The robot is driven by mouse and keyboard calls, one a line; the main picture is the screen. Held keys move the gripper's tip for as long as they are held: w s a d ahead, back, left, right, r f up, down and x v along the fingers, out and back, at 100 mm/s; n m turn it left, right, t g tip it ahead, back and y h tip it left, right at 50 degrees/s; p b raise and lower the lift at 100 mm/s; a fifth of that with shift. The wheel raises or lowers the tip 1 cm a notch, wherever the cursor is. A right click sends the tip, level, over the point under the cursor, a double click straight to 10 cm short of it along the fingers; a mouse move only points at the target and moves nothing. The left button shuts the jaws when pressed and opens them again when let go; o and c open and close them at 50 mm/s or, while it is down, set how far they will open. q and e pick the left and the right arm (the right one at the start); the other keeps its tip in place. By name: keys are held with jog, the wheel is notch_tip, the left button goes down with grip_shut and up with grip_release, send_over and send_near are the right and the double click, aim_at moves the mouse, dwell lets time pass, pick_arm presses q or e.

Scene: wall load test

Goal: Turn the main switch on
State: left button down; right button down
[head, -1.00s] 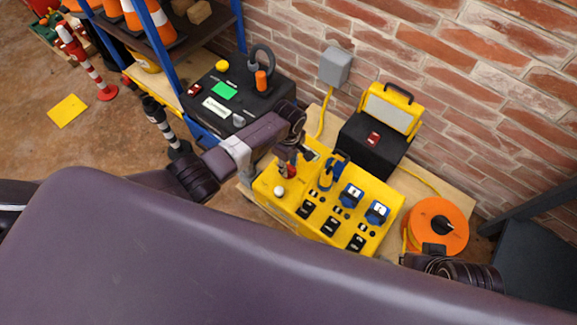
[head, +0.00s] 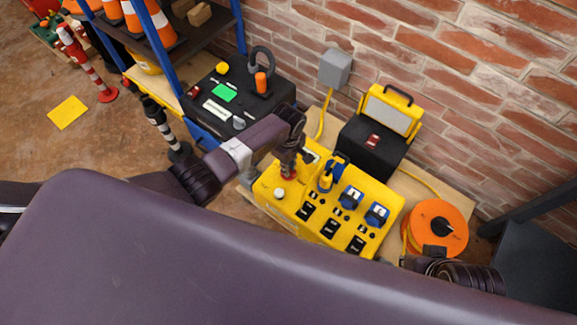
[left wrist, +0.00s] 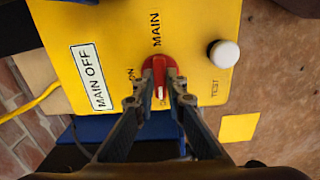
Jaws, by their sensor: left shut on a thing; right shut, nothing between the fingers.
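The main switch is a red knob (left wrist: 160,72) on the yellow panel box (left wrist: 196,20) in the left wrist view. Its white mark points to the lower label, partly covered, and the ON label is to the left. A white plate (left wrist: 88,77) reads MAIN OFF. My left gripper (left wrist: 159,101) is shut on the red knob, one finger on each side. In the head view my left gripper (head: 289,165) is over the far left part of the yellow box (head: 290,205).
A white TEST button (left wrist: 224,54) is beside the knob. Blue sockets (head: 376,214) and black breakers (head: 330,227) cover the rest of the box. A black load box (head: 370,142), an orange cable reel (head: 438,228) and a black case (head: 235,98) stand nearby.

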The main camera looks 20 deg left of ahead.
pick_arm(q)
jog(key=shift+m, duration=0.3)
jog(key=m+p, duration=0.3)
jog(key=m, duration=0.3)
jog(key=shift+m, duration=0.3)
jog(key=m, duration=0.4)
jog(key=shift+p, duration=0.4)
jog(key=m, duration=0.6)
pick_arm(e)
notch_tip(320, 180, down, 14)
jog(key=g, duration=0.1)
jog(key=shift+w+a, duration=0.2)
jog(key=shift+w, duration=0.1)
pick_arm(q)
jog(key=shift+m, duration=0.3)
pick_arm(e)
jog(key=shift+w, duration=0.1)
pick_arm(q)
jog(key=c, duration=2)
grip_release()
jog(key=shift+o, duration=0.2)
pick_arm(e)
jog(key=shift+w+r, duration=0.15)
